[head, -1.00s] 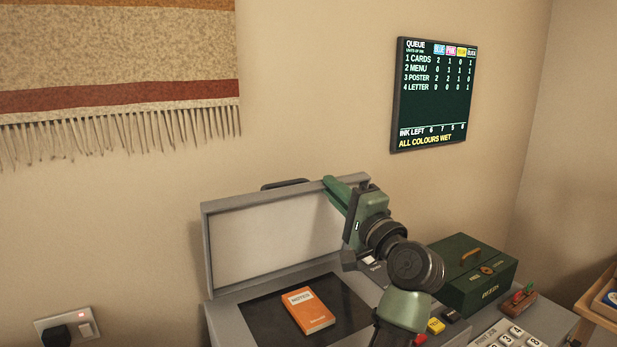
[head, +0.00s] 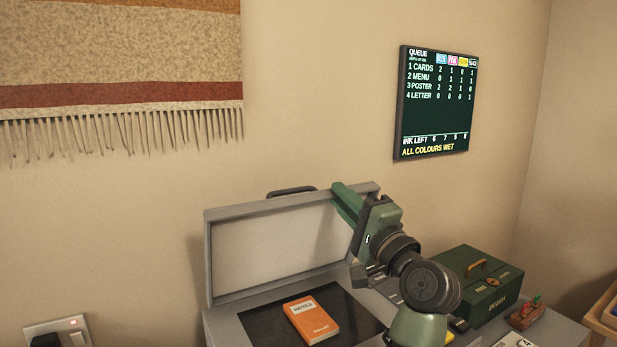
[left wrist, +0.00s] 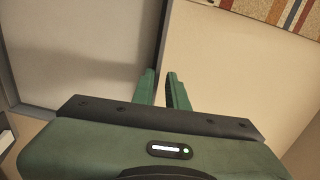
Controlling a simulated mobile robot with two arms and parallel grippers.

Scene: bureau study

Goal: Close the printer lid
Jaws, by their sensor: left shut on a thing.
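The printer lid (head: 272,245) is a grey-framed panel with a pale inner face. It stands open, nearly upright, at the back of the grey printer (head: 222,326), with a dark handle (head: 291,191) behind its top edge. My left gripper (head: 345,192) is at the lid's upper right corner, shut on its edge. In the left wrist view the gripper's green fingers (left wrist: 160,76) sit either side of the lid's edge, with the pale lid panel (left wrist: 80,50) on the left. An orange notes book (head: 312,318) lies on the printer's dark glass. My right gripper is not in view.
A green box (head: 480,285) with a handle stands right of the printer. A wall screen (head: 432,105) hangs above it, and a fringed wall hanging (head: 120,60) is at upper left. A socket with a plug (head: 57,333) is at lower left.

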